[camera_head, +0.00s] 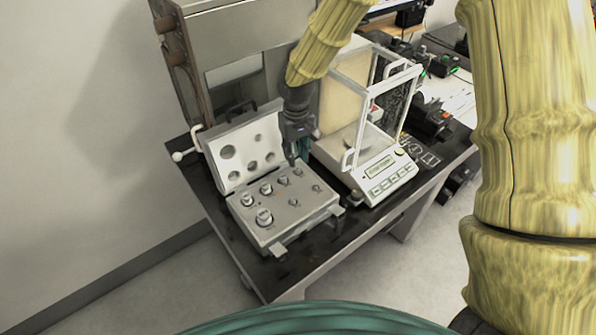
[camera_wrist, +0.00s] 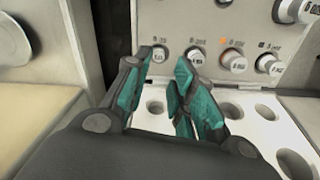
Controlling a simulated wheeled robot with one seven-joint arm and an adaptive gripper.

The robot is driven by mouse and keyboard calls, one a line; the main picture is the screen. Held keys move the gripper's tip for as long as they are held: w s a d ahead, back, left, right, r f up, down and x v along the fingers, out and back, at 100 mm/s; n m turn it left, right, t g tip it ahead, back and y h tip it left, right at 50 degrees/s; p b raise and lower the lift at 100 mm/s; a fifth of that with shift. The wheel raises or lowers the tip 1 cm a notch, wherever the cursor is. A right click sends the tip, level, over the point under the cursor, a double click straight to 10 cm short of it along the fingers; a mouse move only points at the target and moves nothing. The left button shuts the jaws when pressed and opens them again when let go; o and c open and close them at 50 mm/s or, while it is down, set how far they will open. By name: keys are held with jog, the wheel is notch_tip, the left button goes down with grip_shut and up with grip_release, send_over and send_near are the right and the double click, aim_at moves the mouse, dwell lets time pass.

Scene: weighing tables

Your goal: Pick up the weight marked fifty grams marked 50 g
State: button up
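Several silver knobbed weights stand in the panel of an open weight case (camera_head: 309,214). In the wrist view they form a row with small printed labels: one weight (camera_wrist: 159,54) lies by the left fingertip, others (camera_wrist: 196,57), (camera_wrist: 233,62) and (camera_wrist: 269,64) to its right. The labels are too small to read, so I cannot tell which is the 50 g weight. My gripper (camera_head: 292,160) is over the back right of the case, beside the balance.
The case's raised lid (camera_head: 233,181), with round recesses, stands behind the weights. A glass-doored balance (camera_head: 385,178) stands close on the right. Both are on a dark table (camera_head: 262,272). Black devices (camera_head: 430,120) are farther right.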

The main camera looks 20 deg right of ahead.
aim_at(298, 169)
jog(key=shift+s+d+f+p, duration=0.1)
jog(key=shift+f+p, duration=0.35)
jog(key=shift+f, duration=0.3)
jog(key=shift+s+d+f+p, duration=0.1)
jog(key=shift+f+p, duration=0.35)
jog(key=shift+f, duration=1.4)
grip_shut()
